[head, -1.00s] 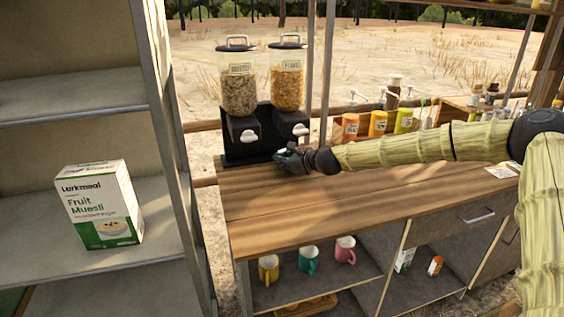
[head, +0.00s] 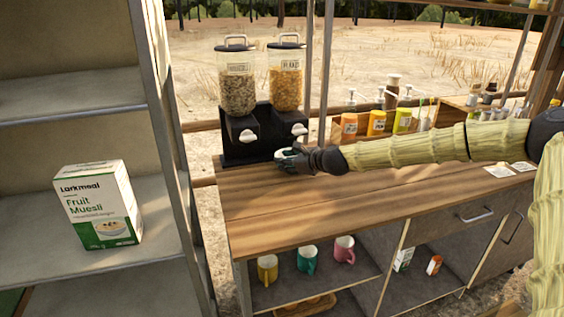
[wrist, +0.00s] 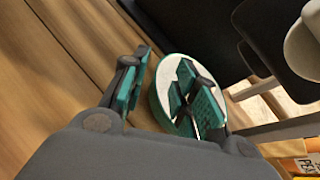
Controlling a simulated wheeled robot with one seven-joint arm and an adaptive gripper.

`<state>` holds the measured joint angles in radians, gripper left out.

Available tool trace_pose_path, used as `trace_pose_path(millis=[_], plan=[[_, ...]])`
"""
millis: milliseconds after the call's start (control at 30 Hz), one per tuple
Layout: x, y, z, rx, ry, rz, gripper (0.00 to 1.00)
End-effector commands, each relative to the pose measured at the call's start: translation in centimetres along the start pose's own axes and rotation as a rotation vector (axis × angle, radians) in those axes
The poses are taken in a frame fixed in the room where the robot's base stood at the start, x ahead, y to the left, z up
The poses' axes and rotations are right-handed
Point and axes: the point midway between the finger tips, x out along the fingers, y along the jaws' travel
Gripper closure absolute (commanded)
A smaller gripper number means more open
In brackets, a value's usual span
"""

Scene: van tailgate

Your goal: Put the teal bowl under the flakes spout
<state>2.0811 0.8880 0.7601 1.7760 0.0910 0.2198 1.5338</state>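The teal bowl (wrist: 158,100), with a pale inside, sits upright on the wooden counter in the wrist view. In the head view it is small and mostly hidden by my gripper (head: 286,157). My gripper's fingers (wrist: 165,92) are spread across the bowl's near wall, one outside and the other over the inside. A gap shows between the outer finger and the wall. The flakes dispenser (head: 285,88) is the right one of two, with a white knob (head: 299,129) on its black base. The bowl is close in front of that base; whether it is directly under the spout is unclear.
The other dispenser (head: 237,90) stands at the left. A wooden box of bottles (head: 377,122) is to the right, behind my arm. The counter (head: 340,203) is clear in front. A grey shelf with a muesli box (head: 98,205) stands at the left.

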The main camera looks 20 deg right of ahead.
Motion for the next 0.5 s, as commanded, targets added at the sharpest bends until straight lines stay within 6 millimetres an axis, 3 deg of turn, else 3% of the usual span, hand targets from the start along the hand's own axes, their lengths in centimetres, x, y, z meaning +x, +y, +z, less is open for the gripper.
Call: trace_pose_path(millis=[500], plan=[[-7.1,0.0,0.1,0.000,-0.001,0.000,0.71]])
